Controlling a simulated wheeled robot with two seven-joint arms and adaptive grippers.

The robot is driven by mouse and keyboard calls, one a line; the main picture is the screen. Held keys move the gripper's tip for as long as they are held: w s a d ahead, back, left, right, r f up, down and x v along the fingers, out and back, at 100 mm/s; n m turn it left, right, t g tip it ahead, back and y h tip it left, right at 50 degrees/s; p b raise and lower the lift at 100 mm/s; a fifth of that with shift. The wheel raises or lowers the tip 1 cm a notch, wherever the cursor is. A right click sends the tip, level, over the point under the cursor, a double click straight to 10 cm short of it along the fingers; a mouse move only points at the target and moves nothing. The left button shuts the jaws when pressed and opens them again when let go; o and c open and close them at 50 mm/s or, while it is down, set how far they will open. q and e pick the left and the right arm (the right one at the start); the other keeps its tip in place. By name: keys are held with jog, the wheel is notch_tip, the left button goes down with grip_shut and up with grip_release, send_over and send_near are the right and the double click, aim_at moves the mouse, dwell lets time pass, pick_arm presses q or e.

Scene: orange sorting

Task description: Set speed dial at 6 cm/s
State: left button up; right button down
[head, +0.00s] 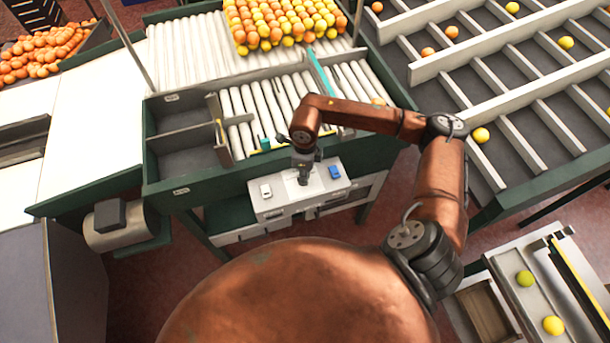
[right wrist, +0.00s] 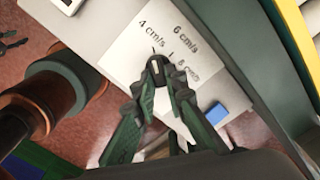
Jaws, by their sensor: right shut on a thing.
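The speed dial (right wrist: 157,72) is a small dark knob with a pale line on a white label card (right wrist: 205,25). The card reads 4 cm/s, 6 cm/s and 8 cm/s around the knob. The pale line runs roughly up in the right wrist view, toward the 4 cm/s side; its exact setting is hard to tell. My right gripper (head: 304,177) comes down on the control box (head: 285,203). In the right wrist view its green fingers (right wrist: 158,85) are shut on the dial. In the head view the gripper hides the dial. My left gripper is out of view.
A blue switch (head: 334,172) and a white switch (head: 266,190) sit on the box on either side of the dial. The roller conveyor (head: 185,50) and its green frame (head: 225,182) stand just behind. Oranges and lemons (head: 270,20) lie at the back.

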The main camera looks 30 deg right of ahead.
dwell(0.3)
jog(key=shift+f+m+b, duration=0.15)
jog(key=shift+m+b, duration=0.85)
jog(key=m+b, duration=0.2)
jog(key=m, duration=0.1)
jog(key=shift+a+m, duration=0.1)
jog(key=shift+m, duration=0.2)
jog(key=m+b, duration=0.2)
jog(key=m, duration=0.1)
jog(key=shift+a, duration=0.1)
jog(key=shift+r+m+b, duration=0.2)
jog(key=shift+m+b, duration=0.45)
jog(key=shift+m, duration=1.05)
jog(key=c, duration=2)
grip_release()
jog(key=shift+o, duration=0.2)
jog(key=shift+a, duration=0.1)
